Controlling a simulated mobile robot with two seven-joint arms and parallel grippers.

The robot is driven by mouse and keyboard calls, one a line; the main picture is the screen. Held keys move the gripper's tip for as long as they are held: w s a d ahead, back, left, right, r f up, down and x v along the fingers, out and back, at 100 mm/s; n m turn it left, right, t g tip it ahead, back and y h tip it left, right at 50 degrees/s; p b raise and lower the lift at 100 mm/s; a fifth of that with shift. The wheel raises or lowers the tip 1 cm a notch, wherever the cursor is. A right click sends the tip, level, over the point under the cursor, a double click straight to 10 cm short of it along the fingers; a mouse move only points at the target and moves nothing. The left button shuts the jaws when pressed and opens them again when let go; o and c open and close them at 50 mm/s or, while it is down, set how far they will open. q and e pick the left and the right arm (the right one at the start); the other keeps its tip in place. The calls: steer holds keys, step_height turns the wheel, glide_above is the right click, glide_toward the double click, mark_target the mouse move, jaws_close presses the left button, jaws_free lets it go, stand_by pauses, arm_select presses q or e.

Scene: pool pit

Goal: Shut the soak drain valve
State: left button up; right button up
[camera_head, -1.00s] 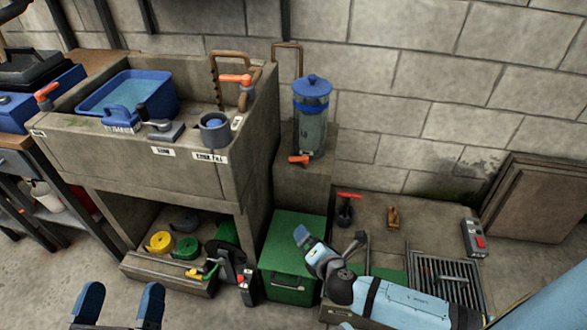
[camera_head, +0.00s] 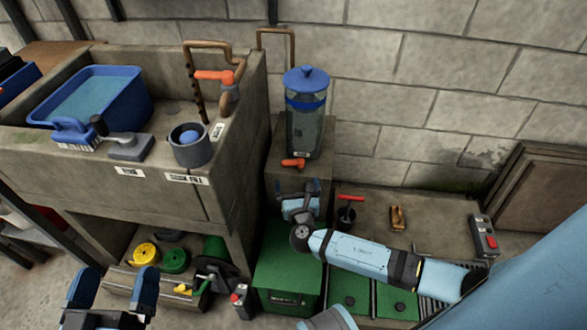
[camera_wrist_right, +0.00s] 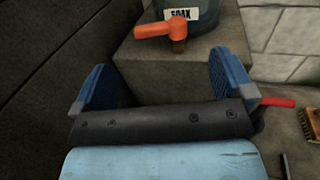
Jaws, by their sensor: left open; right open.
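The soak drain valve (camera_head: 293,163) has an orange lever at the foot of a clear canister (camera_head: 305,125) with a blue lid, standing on a concrete block. In the right wrist view the orange lever (camera_wrist_right: 160,31) points left, below a label reading SOAK (camera_wrist_right: 180,14). My right gripper (camera_head: 297,188) is just below and in front of the valve. In the wrist view its blue fingers (camera_wrist_right: 165,80) are spread, with the lever beyond and between them, not touched. My left gripper (camera_head: 112,278) is open and empty at the lower left, away from the valve.
A concrete sink (camera_head: 100,180) with a blue tub (camera_head: 95,98), brush and grey cup stands left. An orange-handled tap (camera_head: 213,75) rises at its back. A green box (camera_head: 285,270) sits below the valve. A red-handled item (camera_head: 347,208) stands right of it.

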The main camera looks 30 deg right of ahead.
mark_target(294, 165)
steer(key=b+x, duration=0.2)
steer(key=x, duration=0.5)
steer(key=shift+w+d, duration=0.1)
steer(key=shift+w, duration=0.1)
arm_select(q)
step_height(294, 165, down, 3)
steer(key=shift+w+d+f+g, duration=0.1)
steer(key=shift+d+f+g, duration=0.1)
steer(key=shift+g, duration=0.5)
